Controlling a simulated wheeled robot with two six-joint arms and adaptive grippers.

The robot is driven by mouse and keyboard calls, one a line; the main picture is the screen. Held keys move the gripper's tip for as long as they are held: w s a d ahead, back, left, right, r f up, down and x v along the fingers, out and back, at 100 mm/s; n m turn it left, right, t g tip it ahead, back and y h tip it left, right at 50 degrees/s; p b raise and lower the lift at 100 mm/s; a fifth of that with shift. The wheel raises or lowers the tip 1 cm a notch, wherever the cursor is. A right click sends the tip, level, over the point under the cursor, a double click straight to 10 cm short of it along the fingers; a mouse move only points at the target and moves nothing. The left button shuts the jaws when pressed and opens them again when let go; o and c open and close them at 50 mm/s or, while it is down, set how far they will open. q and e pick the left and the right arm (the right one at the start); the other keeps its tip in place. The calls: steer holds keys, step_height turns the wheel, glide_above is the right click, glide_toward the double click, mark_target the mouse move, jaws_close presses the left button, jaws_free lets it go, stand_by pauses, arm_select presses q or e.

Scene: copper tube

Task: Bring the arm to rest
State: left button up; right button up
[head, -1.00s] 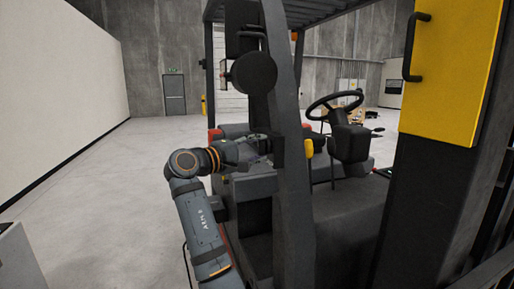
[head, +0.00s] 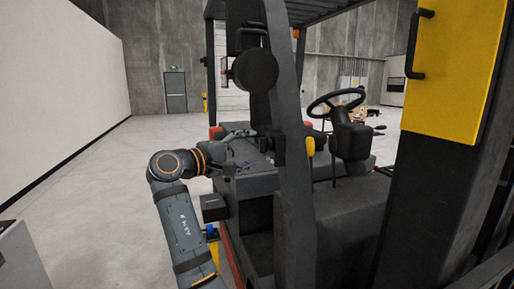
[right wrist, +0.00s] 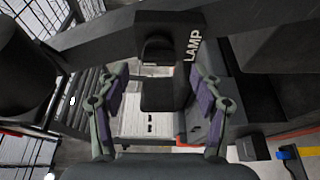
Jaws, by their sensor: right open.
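My right arm rises from the bottom of the head view, bends at a grey joint with orange rings, and points right toward the forklift (head: 290,190). My right gripper (head: 240,167) is small and dark there, beside the forklift's dark front post, and its fingers are hard to make out. In the right wrist view my right gripper (right wrist: 160,75) is open, with its two fingers wide apart and nothing held between them. A black forklift part marked LAMP (right wrist: 175,45) lies in front of the fingers. My left gripper is not in view.
The forklift's steering wheel (head: 336,102) and a yellow panel (head: 455,70) stand to the right. A white wall (head: 60,90) is at the left, with clear concrete floor (head: 95,185) beside it. A roller rack (right wrist: 85,95) shows in the right wrist view.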

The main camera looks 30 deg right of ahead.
steer(key=a, duration=0.3)
steer(key=shift+s+a, duration=0.3)
steer(key=shift+a, duration=0.05)
steer(key=shift+d, duration=0.1)
